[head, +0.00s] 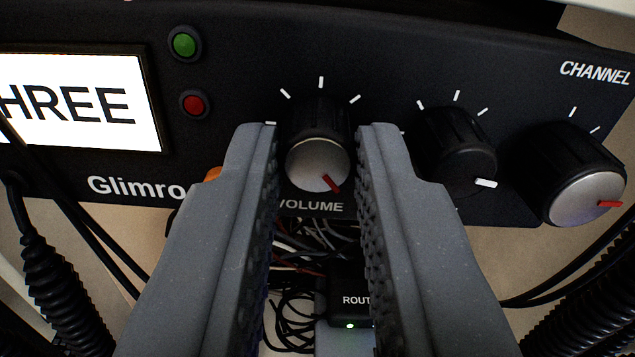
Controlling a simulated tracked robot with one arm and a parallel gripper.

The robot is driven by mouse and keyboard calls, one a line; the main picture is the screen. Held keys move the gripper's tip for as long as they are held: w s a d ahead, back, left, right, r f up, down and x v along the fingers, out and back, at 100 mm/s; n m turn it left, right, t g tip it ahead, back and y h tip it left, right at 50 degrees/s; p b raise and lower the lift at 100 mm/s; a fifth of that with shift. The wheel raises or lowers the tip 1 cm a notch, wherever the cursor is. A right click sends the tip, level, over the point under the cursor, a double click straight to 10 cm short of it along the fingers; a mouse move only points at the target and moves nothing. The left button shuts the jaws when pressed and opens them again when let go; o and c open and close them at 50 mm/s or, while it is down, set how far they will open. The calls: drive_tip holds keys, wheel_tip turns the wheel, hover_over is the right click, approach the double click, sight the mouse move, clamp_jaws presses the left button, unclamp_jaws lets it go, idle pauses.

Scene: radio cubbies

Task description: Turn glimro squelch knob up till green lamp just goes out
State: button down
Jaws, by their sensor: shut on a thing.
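The Glimro radio (330,30) has a black front with a bright screen reading "HREE" at its left. Its green lamp (184,44) shows mid green without a clear glow; I cannot tell surely whether it is lit. My gripper (318,150) is shut on the silver-faced knob (312,163) labelled VOLUME, one finger on each side. That knob's red pointer is at its lower right. A black knob (458,150) with a white pointer at its lower right stands just right of the fingers; its label is hidden. No squelch label is visible.
A red lamp (194,104) is below the green one. The CHANNEL knob (588,185), silver-faced with a red pointer, is at the right. Loose cables and a small black box (350,302) with a green light lie below; coiled cords hang at both sides.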

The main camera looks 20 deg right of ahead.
drive_tip(key=shift+n+b, duration=0.4)
drive_tip(key=c, duration=1.6)
unclamp_jaws()
drive_tip(key=b+v, duration=0.3)
drive_tip(key=v, duration=1)
drive_tip(key=shift+s, duration=0.35)
drive_tip(key=shift+a, duration=0.15)
